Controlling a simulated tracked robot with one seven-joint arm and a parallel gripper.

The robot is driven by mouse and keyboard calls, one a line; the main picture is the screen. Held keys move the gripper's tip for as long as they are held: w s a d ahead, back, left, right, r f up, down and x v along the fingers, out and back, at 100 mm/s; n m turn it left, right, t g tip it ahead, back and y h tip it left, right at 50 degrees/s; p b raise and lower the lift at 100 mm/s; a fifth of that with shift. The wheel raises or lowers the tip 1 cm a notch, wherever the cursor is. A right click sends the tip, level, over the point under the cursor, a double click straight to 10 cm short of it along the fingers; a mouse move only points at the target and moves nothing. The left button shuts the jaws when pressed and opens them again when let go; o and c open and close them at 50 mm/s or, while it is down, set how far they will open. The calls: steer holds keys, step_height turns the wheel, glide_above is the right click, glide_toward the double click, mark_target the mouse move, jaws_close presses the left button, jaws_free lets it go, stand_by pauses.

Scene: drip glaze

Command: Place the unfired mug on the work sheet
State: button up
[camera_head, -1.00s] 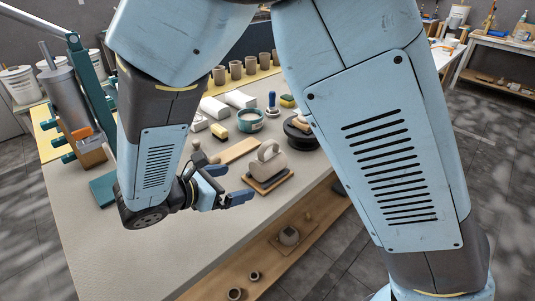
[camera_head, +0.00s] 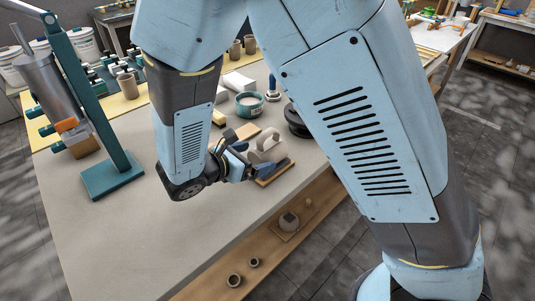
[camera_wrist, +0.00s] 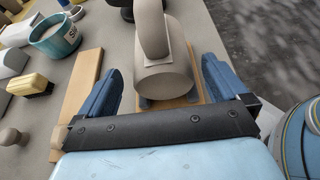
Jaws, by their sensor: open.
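The unfired mug (camera_head: 266,147), plain grey-beige, lies on its side with its handle up on a small wooden board (camera_head: 276,174) near the table's front right edge. In the wrist view the mug (camera_wrist: 166,76) shows its round end toward me, between my blue fingers. My gripper (camera_head: 263,160) is open, low at the mug, with one finger on each side; the wrist view shows my gripper (camera_wrist: 162,75) with gaps beside the mug. A yellow sheet (camera_head: 128,106) lies at the back left of the table; I cannot tell whether it is the work sheet.
A teal bowl (camera_head: 249,105), a dark round wheel (camera_head: 297,121) and a flat wooden board (camera_wrist: 82,98) are near the mug. A teal stand (camera_head: 112,175) is at left. Several cups stand at the back. The table's front left is clear.

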steer(key=shift+x, duration=2.65)
steer(key=shift+c, duration=0.2)
steer(key=c, duration=1.2)
steer(key=shift+r, duration=0.15)
